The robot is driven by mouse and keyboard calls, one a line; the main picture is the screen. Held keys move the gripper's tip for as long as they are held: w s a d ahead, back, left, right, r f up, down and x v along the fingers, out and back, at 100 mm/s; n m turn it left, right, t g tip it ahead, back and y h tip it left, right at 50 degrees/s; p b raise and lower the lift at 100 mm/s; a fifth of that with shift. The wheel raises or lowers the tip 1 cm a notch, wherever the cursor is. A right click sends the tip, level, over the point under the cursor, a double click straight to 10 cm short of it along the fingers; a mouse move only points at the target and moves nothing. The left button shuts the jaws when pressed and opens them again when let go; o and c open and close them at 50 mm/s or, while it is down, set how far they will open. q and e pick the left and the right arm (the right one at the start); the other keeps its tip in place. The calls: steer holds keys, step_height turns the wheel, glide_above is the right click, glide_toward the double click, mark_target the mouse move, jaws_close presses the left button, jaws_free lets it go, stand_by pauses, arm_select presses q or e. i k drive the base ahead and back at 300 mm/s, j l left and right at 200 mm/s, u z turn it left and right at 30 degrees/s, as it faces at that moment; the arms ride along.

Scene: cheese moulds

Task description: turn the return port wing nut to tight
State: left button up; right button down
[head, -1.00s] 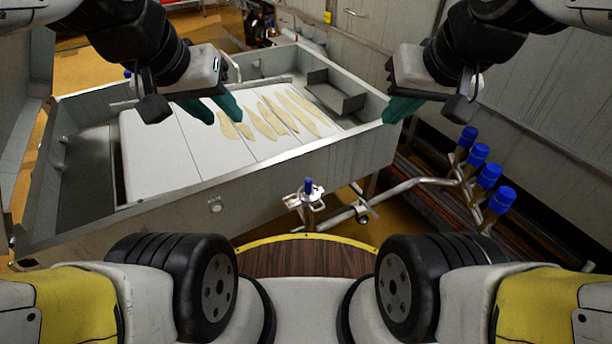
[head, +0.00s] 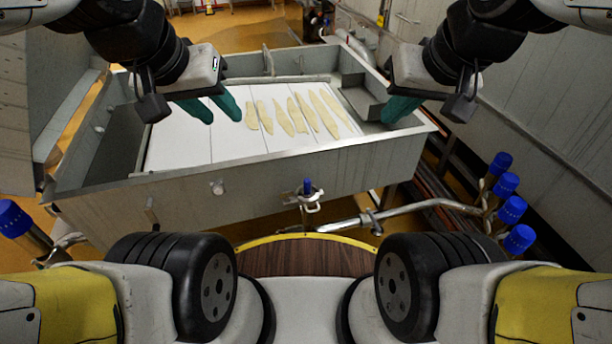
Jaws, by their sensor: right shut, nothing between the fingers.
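A small blue-topped fitting (head: 308,187) with a silver wing-shaped clamp (head: 306,203) stands at the front of the metal trough, near the middle of the head view. I cannot tell whether this is the return port wing nut, or how tight it is. My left gripper (head: 212,108) is open and empty, its teal fingers apart in front of the trough's white bed. My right gripper (head: 402,108) is shut and empty at the trough's right side. Both grippers appear beyond the fitting in the picture, not touching it.
The metal trough (head: 270,170) fills the middle, with several pale strips (head: 290,115) on its white bed (head: 190,140). A steel pipe (head: 410,207) runs right to several blue-capped posts (head: 512,209). Another blue-capped post (head: 14,218) stands at left. A wall (head: 540,120) bounds the right.

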mark_target(286, 196)
steer(key=j, duration=3.55)
steer(key=k+j+z, duration=0.15)
steer(key=j, duration=0.8)
steer(key=j+z, duration=0.1)
steer(key=j, duration=0.4)
steer(key=k+j+z, duration=0.1)
steer(key=j, duration=0.35)
steer(key=j+z, duration=0.1)
steer(key=z, duration=1.5)
steer(key=i+l+z, duration=0.4)
steer(key=i, duration=0.4)
steer(key=i+l+u, duration=0.1)
steer(key=i, duration=0.4)
steer(key=i+l+u, duration=0.1)
steer(key=i, duration=0.35)
steer(key=i+u, duration=0.45)
steer(key=i+l+u, duration=0.1)
steer(key=i+u, duration=0.2)
steer(key=u, duration=0.15)
